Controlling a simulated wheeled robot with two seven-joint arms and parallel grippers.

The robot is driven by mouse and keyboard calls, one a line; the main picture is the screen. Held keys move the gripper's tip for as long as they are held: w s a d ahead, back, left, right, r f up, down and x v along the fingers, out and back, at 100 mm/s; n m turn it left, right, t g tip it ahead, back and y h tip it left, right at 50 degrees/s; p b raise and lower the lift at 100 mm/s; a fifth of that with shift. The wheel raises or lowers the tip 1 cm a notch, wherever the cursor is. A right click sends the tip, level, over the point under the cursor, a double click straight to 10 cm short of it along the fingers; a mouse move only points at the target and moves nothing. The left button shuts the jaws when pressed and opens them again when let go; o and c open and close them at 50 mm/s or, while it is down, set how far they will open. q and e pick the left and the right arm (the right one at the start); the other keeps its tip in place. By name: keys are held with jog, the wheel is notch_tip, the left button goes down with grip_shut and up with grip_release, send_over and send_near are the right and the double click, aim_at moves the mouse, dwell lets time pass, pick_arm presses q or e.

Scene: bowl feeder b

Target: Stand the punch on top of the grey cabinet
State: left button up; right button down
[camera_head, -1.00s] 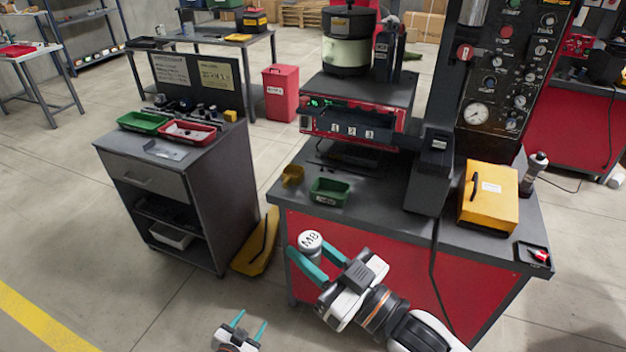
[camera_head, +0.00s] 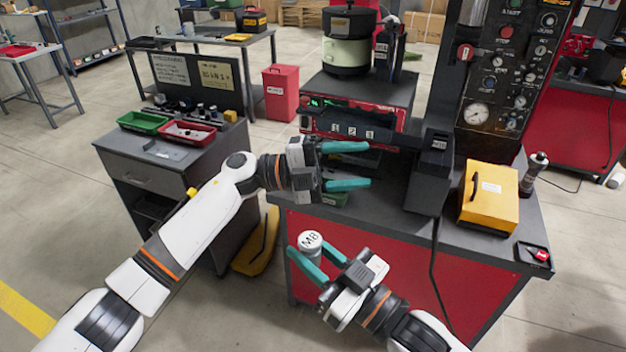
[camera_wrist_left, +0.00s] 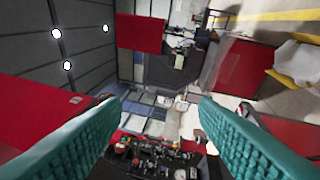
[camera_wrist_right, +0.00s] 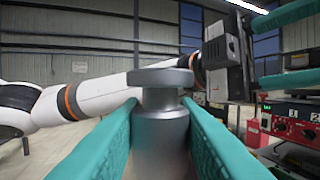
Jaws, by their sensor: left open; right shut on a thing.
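The punch (camera_head: 311,241) is a short grey metal cylinder with a pale top marked M8. My right gripper (camera_head: 308,254) is shut on it, in front of the workbench. In the right wrist view the punch (camera_wrist_right: 161,120) is upright between the teal fingers, its flanged head above them; its lower end is hidden. My left gripper (camera_head: 368,165) is open and empty over the workbench, in front of the feeder. The grey cabinet (camera_head: 140,178) stands at the left. A green tray (camera_head: 143,120), a red tray (camera_head: 187,132) and small parts occupy its top.
My left arm crosses in front of the cabinet's right side. The workbench (camera_head: 480,245) bears the feeder (camera_head: 348,50), a yellow case (camera_head: 488,197) and a dark-and-silver cylindrical tool (camera_head: 533,172). A yellow object (camera_head: 256,243) lies on the floor beside the cabinet. The cabinet top's front has some bare room.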

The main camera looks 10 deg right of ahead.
pick_arm(q)
jog(key=s+d+r+m+g+y, duration=0.1)
jog(key=s+r+m+g+y, duration=0.25)
jog(key=s+m+y, duration=0.3)
pick_arm(e)
jog(key=shift+r, duration=0.1)
pick_arm(q)
jog(key=m+t+y, duration=0.3)
jog(key=t+y, duration=0.5)
jog(key=y, duration=0.5)
send_near(314, 240)
pick_arm(e)
jog(key=shift+s, duration=0.1)
pick_arm(q)
notch_tip(314, 240, down, 12)
jog(key=shift+w+a+r, duration=0.1)
jog(key=shift+a+r, duration=0.05)
jog(key=shift+a, duration=0.05)
jog(key=shift+c, duration=0.2)
grip_shut()
pick_arm(e)
jog(key=c, duration=1)
grip_release()
